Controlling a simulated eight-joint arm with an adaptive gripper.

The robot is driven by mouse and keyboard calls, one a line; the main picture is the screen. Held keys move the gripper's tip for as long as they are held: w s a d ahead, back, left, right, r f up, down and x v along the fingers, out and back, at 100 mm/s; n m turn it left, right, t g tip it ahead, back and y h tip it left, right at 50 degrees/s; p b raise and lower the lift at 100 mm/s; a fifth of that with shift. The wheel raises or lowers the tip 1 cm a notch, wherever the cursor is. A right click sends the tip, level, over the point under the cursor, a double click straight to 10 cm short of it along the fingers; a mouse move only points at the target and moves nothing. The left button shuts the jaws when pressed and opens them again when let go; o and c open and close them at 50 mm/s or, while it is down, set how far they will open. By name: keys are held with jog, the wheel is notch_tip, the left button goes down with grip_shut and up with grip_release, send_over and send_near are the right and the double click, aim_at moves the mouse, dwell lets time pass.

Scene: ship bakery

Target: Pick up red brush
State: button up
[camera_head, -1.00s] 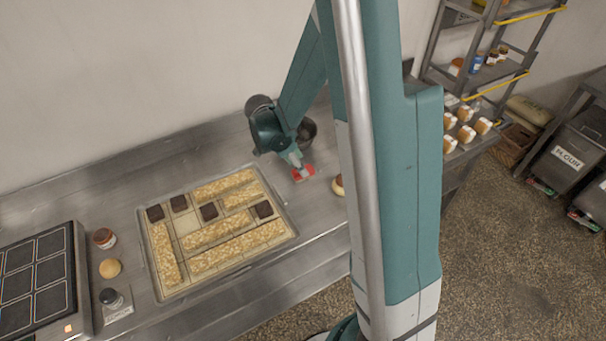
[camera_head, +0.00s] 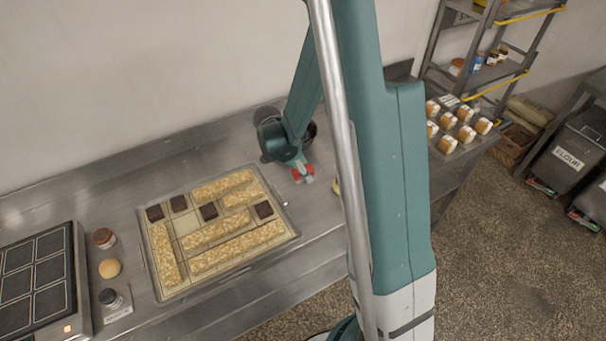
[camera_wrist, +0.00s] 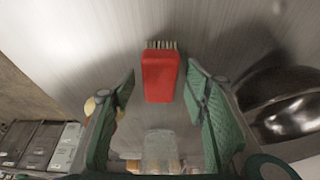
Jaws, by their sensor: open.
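The red brush (camera_wrist: 160,76) lies on the steel counter in the wrist view, with pale bristles showing along its upper edge. My gripper (camera_wrist: 161,92) is open, with a green finger pad on either side of the brush's lower part. I see a gap between the brush and each pad. In the head view the red brush (camera_head: 309,169) shows just beside the tip of my gripper (camera_head: 302,174), to the right of the tray. The gripper partly hides it there.
A tray (camera_head: 292,232) of oat bars and dark squares lies left of the gripper. A metal bowl (camera_wrist: 290,105) stands right of the brush in the wrist view. A round bun (camera_head: 336,187) is partly hidden by my arm. A shelf rack (camera_head: 437,65) stands at the right.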

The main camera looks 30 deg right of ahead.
jog(key=c, duration=1)
jog(key=shift+r, duration=0.1)
jog(key=shift+r+p, duration=0.3)
jog(key=shift+r, duration=4.6)
